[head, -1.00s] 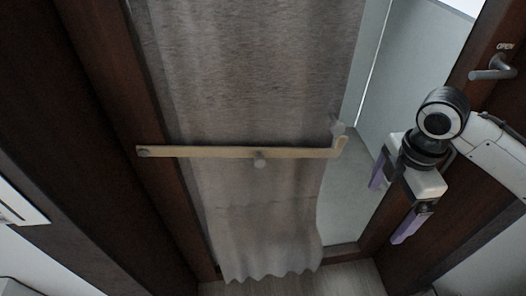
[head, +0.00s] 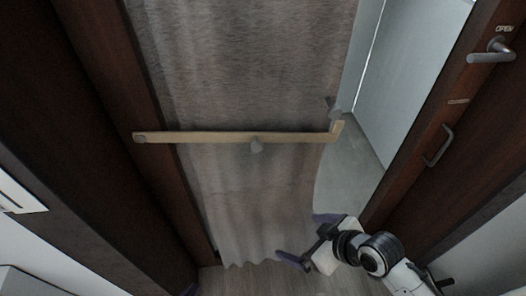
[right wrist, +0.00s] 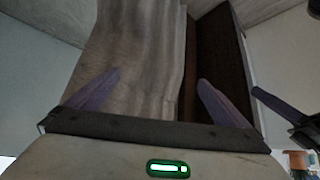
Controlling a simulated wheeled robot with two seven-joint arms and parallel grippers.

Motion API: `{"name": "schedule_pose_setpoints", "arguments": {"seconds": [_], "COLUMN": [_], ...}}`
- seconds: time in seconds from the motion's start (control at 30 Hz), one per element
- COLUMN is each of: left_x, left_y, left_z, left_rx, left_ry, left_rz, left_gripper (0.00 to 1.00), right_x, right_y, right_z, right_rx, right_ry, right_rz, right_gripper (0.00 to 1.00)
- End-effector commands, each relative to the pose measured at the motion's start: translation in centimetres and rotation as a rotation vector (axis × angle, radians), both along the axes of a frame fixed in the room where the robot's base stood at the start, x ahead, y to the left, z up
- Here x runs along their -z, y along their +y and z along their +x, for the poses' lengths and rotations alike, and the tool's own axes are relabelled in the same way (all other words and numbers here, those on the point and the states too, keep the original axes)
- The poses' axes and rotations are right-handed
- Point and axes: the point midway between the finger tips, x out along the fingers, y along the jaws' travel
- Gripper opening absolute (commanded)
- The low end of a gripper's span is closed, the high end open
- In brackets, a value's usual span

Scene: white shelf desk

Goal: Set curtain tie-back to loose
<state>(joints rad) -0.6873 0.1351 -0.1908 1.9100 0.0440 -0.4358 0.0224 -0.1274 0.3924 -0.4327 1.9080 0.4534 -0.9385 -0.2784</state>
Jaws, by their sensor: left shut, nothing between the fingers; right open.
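A pale beige bar, the tie-back (head: 210,137), runs across the front of the grey curtain (head: 250,65) in the head view. Its left end meets a round pivot on the dark wooden frame. My right gripper (head: 308,240) is open and empty, below the bar near the curtain's lower right edge. In the right wrist view the curtain (right wrist: 150,50) shows beyond its spread purple fingers.
Dark wooden frame (head: 125,85) stands left of the curtain. At right a dark door has a lever handle (head: 490,52) under an OPEN label and a pull handle (head: 438,146). A pale gap lies between curtain and door. Wooden floor (head: 240,282) shows below.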

Motion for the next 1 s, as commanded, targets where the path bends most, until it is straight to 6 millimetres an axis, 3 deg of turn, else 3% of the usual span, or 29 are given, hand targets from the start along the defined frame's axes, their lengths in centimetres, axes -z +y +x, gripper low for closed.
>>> {"name": "schedule_pose_setpoints", "arguments": {"seconds": [0.03, 0.2, 0.4, 0.77, 1.0], "left_x": [0.0, 0.0, 0.0, 0.1, 0.1], "left_y": [0.0, 0.0, 0.0, 0.0, 0.0], "left_z": [0.0, 0.0, 0.0, 0.0, 0.0], "left_rx": [0.0, 0.0, 0.0, -0.001, -0.001], "left_ry": [0.0, 0.001, 0.001, 0.002, 0.002], "left_rz": [0.0, 0.0, 0.0, 0.001, 0.001], "left_gripper": [0.0, 0.0, 0.0, 0.0, 0.0], "right_x": [1.6, 4.8, 6.4, 6.6, 6.6], "right_y": [-0.2, -2.8, -5.3, -5.9, -5.9], "right_z": [-1.9, -6.5, -10.6, -11.4, -11.4], "right_rx": [0.095, 0.362, 0.514, 0.54, 0.539], "right_ry": [0.012, -0.007, -0.024, -0.032, -0.031], "right_rz": [0.044, 0.112, 0.123, 0.122, 0.122], "right_gripper": [1.0, 1.0, 1.0, 1.0, 0.59]}}
